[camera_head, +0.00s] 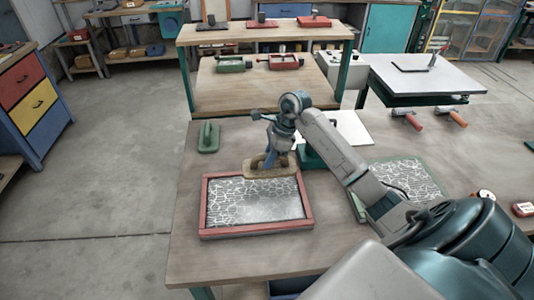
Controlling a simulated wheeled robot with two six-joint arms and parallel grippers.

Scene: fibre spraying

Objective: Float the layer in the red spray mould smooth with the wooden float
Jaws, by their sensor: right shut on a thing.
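The red spray mould (204,208) lies on the near workbench, filled with a grey layer (252,204). The layer shows white fibre strands at its left and upper parts and looks more even toward the lower right. My right gripper (270,160) is shut on the wooden float (258,173), which lies across the mould's far edge. Whether the float touches the layer cannot be told. My left gripper is not in view.
A green-framed mould (422,168) with fibre strands lies to the right, partly behind my arm. Red- and orange-handled tools (408,118) lie at the far right. The bench left of the red mould is clear.

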